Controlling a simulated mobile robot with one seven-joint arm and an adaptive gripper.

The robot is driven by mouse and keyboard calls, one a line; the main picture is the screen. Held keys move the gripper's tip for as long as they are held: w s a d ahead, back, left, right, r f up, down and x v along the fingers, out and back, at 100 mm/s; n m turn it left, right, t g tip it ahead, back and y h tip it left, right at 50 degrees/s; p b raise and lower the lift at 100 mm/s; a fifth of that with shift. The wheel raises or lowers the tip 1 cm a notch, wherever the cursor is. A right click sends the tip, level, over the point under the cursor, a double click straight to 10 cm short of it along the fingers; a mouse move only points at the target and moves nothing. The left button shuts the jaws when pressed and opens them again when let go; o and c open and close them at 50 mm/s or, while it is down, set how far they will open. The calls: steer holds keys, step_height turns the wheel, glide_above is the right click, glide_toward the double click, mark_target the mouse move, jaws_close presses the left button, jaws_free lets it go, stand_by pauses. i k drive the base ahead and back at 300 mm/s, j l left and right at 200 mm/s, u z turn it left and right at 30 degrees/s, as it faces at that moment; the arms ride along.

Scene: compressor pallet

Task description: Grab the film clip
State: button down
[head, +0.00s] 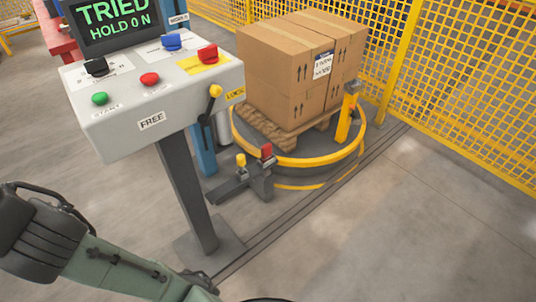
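No part is clearly marked as the film clip. A low dark bracket (238,187) stands at the front of the turntable, with a small red-topped piece (266,152) and a small yellow piece (241,160) on it. One of these may be the clip, but I cannot tell which. My arm shows at the lower left, well apart from the bracket, with the control post between them. My gripper's fingertips are not in view.
Boxes (275,65) sit on a pallet on the yellow-rimmed turntable (300,161). Yellow fencing (465,80) stands behind. Floor at lower right is clear.

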mark_target(266, 150)
steer(key=l+u, duration=0.2)
steer(key=u, duration=0.2)
steer(key=l+u, duration=0.25)
steer(key=u, duration=0.15)
steer(key=l+u, duration=0.2)
steer(key=l, duration=0.4)
steer(key=k+l+u, duration=0.1)
steer(key=l+u, duration=0.15)
steer(key=l, duration=0.3)
steer(key=k+l, duration=0.1)
steer(key=l, duration=0.7)
steer(key=k+l, duration=0.15)
steer(key=l, duration=0.65)
steer(key=i, duration=0.35)
steer(key=j+u, duration=0.05)
